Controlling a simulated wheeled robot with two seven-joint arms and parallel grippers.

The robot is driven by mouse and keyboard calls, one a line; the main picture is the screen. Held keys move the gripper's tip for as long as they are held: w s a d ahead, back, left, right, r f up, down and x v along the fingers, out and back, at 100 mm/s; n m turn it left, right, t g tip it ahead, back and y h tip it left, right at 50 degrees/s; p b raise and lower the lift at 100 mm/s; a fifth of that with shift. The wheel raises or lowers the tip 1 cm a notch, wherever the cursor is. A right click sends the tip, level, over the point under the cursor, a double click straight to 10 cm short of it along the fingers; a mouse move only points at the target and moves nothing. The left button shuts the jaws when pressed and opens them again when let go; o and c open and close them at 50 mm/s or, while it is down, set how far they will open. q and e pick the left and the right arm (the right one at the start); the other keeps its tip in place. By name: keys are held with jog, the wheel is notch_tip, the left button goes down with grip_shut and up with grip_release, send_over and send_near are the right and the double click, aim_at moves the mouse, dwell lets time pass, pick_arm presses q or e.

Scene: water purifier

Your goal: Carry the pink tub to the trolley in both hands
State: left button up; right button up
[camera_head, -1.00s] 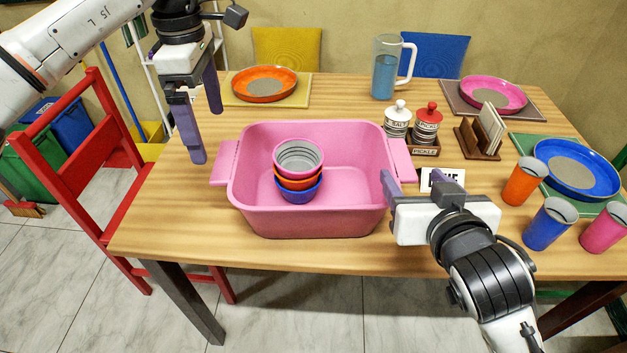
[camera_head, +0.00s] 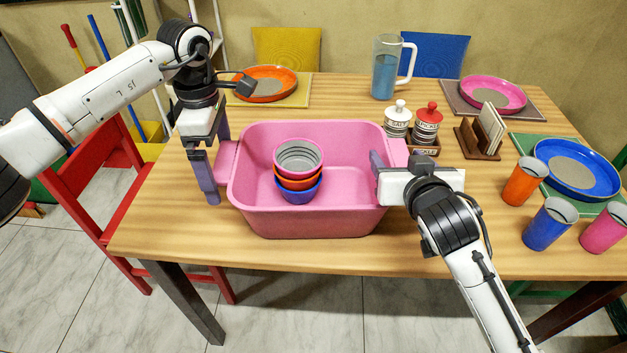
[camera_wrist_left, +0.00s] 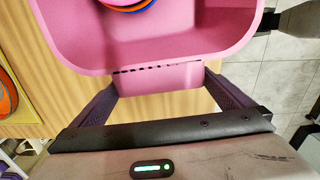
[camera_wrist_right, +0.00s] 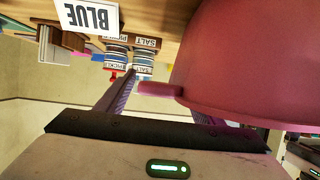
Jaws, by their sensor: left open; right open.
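The pink tub (camera_head: 345,213) stands upright on the wooden table. A stack of nested bowls (camera_head: 298,170), pink, orange and blue, sits inside it. My left gripper (camera_head: 219,172) is open at the tub's left handle. In the left wrist view the handle (camera_wrist_left: 160,79) lies between the spread fingers (camera_wrist_left: 165,95). My right gripper (camera_head: 388,170) is open at the tub's right handle (camera_head: 398,152). In the right wrist view that handle (camera_wrist_right: 158,90) shows between the spread fingers (camera_wrist_right: 160,100). I cannot tell whether any finger touches the tub. The trolley is not clearly seen.
Salt and pickle jars (camera_head: 427,124) stand close behind the tub's right end. Several cups (camera_head: 551,222) and a blue plate (camera_head: 578,168) are at the right. A water jug (camera_head: 386,66) stands at the back. A red chair (camera_head: 100,190) is at the left.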

pick_arm(q)
jog(key=c, duration=0.9)
pick_arm(e)
jog(key=c, duration=1)
pick_arm(q)
jog(key=shift+c, duration=0.2)
pick_arm(e)
jog(key=c, duration=0.3)
pick_arm(q)
jog(key=shift+r, duration=0.1)
pick_arm(e)
jog(key=shift+r, duration=0.1)
pick_arm(q)
notch_tip(320, 180, up, 5)
jog(key=p, duration=0.5)
pick_arm(e)
notch_tip(320, 180, up, 5)
pick_arm(q)
jog(key=shift+s, duration=0.15)
pick_arm(e)
jog(key=shift+s, duration=0.15)
